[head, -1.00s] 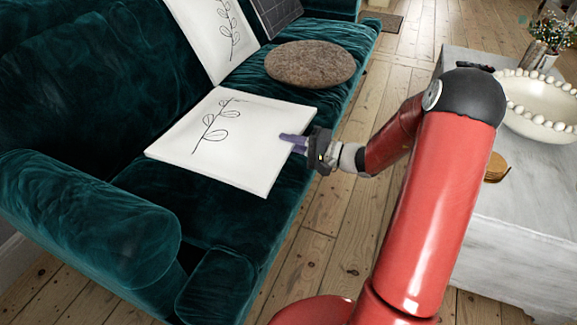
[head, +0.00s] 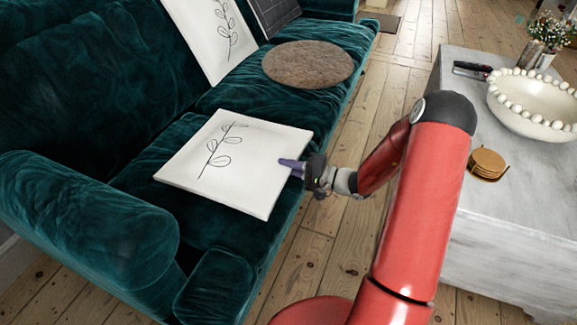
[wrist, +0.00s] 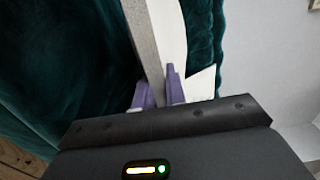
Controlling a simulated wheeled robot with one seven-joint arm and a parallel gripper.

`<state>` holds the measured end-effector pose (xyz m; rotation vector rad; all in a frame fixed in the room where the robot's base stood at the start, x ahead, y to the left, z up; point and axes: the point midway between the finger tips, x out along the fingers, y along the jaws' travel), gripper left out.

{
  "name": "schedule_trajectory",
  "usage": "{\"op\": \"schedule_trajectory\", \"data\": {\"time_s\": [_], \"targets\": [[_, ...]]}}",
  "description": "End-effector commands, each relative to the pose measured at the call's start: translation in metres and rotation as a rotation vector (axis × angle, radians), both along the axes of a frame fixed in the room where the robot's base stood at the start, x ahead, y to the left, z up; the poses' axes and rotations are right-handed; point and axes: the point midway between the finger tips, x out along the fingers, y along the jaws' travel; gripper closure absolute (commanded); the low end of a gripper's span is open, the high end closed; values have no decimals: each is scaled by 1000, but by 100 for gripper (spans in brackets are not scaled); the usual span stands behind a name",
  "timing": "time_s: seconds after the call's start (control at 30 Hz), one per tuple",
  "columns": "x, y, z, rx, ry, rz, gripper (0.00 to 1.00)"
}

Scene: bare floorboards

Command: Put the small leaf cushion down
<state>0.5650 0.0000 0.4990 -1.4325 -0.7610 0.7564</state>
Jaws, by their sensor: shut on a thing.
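The small leaf cushion (head: 248,178) is a white square with a black line drawing of a leafy stem. In the head view it is held nearly flat over the near part of the green sofa's seat (head: 140,180). I cannot tell whether its underside touches the seat. My gripper (head: 293,166) is shut on the cushion's right edge, with purple fingers above and below it. In the wrist view the cushion's edge (wrist: 143,38) runs as a grey strip between the fingers of my gripper (wrist: 159,90).
Another white leaf cushion (head: 207,38) leans on the backrest beside a dark cushion (head: 275,14). A round brown cushion (head: 308,64) lies on the seat beyond the held one. A pale table (head: 500,215) with a beaded bowl (head: 535,112) and coasters (head: 487,163) stands right.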

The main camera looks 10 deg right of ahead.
Motion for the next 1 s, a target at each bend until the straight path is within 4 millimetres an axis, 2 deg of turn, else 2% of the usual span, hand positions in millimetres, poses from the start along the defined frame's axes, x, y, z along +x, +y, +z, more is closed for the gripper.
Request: {"op": "schedule_trajectory", "data": {"time_s": [0.07,0.1,0.27,0.67,1.0], "targets": [[0,0,-3,2,-3,0,100],[0,0,-4,0,0,0,86],[0,0,-2,1,1,0,66],[-1,-3,2,0,1,-2,66],[-40,-61,-1,-1,0,-5,66]]}}
